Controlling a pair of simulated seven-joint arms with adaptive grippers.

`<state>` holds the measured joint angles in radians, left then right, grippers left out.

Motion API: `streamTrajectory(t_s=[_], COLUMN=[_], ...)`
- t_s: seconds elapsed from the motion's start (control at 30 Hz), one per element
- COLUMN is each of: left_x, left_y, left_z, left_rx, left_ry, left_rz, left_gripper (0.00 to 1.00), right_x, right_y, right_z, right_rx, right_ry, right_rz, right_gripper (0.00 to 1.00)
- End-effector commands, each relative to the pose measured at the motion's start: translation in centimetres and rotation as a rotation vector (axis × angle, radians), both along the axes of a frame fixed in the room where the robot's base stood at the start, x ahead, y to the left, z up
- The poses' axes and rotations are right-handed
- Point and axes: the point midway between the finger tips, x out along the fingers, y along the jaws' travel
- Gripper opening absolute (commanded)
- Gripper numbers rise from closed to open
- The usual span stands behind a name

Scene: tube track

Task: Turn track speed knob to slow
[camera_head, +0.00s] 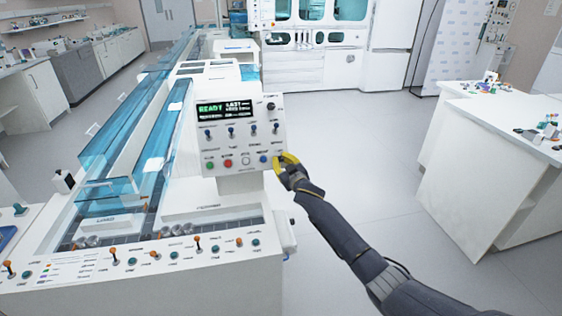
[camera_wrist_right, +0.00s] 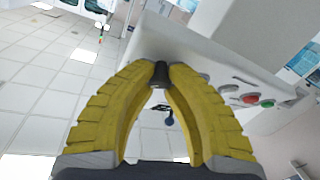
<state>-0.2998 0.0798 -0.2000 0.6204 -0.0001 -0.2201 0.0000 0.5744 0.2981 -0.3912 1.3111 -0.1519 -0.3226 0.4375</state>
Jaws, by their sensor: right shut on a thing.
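The white control panel (camera_head: 239,132) stands on the machine, with a lit display (camera_head: 225,110) reading READY at its top left. My right gripper (camera_head: 284,163), with yellow fingers, is at the panel's lower right corner. In the right wrist view my gripper (camera_wrist_right: 160,72) is shut on a small dark knob (camera_wrist_right: 160,77) at the panel face. The fingers hide this knob in the head view, and its pointer and label cannot be read, so its setting cannot be told. My left gripper is not in view.
Toggle switches (camera_head: 231,132), a green button (camera_head: 210,165), a red button (camera_head: 228,163) and a blue one (camera_head: 264,159) sit on the panel. Another dark knob (camera_head: 270,105) is at its upper right. A blue transparent track cover (camera_head: 125,130) lies left. Open floor (camera_head: 360,140) lies right.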

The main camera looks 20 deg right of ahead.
Motion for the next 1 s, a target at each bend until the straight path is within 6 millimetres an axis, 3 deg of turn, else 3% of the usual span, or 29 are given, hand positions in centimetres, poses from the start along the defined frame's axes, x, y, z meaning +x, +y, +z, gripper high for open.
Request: streamTrajectory(t_s=[0.5, 1.0], left_x=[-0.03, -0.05], left_y=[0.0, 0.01], left_z=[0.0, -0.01], left_rx=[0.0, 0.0], left_ry=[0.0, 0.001], left_rz=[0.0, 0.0], left_gripper=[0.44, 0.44], right_x=[0.07, 0.08], right_y=[-0.66, -0.72], right_z=[-0.2, -0.17], right_rx=[-0.406, -0.619], right_ry=[0.037, 0.054], right_rz=[0.224, 0.349], right_gripper=[0.0, 0.0])
